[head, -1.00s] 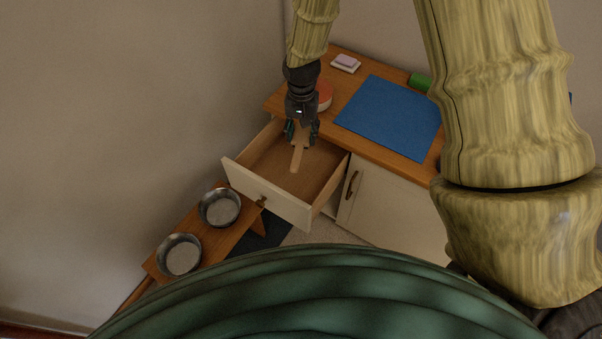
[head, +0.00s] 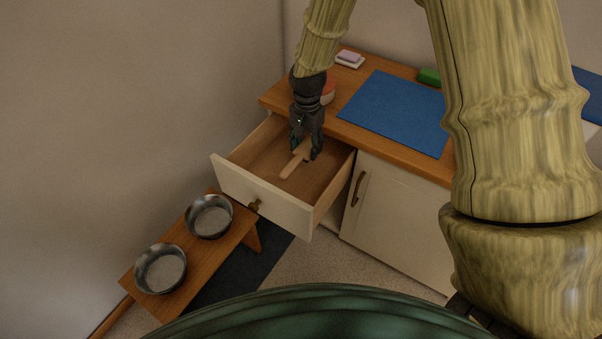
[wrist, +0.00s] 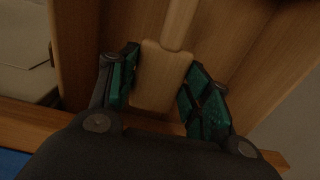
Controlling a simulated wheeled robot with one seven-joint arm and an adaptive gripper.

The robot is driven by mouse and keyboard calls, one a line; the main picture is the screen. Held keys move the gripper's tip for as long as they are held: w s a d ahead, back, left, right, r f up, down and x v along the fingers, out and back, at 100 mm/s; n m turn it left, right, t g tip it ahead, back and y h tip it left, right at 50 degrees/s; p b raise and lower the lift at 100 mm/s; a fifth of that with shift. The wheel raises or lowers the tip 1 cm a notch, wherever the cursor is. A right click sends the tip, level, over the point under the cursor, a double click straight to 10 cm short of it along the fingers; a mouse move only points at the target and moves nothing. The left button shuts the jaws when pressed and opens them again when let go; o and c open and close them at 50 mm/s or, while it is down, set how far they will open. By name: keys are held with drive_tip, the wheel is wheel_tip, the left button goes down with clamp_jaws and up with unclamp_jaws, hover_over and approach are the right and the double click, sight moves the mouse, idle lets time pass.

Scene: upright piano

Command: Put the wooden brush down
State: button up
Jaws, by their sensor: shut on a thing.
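The wooden brush (head: 294,165) is pale wood with a slim handle and a broader head. In the head view it is in or just above the open drawer (head: 262,188), its handle pointing toward the drawer's front left. My gripper (head: 307,152) is over the back part of the drawer, shut on the brush's broader part. In the wrist view the brush (wrist: 160,75) lies between the green-padded fingers of my gripper (wrist: 160,90), its handle running up the picture. Whether the brush touches the drawer floor I cannot tell.
The wooden counter (head: 400,157) behind carries a blue mat (head: 395,112), a green item (head: 429,77), a red-and-white round thing (head: 328,90) and a pink-and-white block (head: 349,58). Two metal bowls (head: 160,269) stand on a low wooden bench (head: 183,237) at left. A cupboard door (head: 395,215) is right of the drawer.

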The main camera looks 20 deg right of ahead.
drive_tip(key=shift+f+b, duration=0.9)
drive_tip(key=shift+f, duration=4.15)
drive_tip(key=shift+f, duration=0.15)
drive_tip(key=o, duration=1)
wheel_tip(320, 180, up, 12)
drive_tip(key=shift+r+p, duration=0.15)
drive_tip(key=shift+p, duration=0.95)
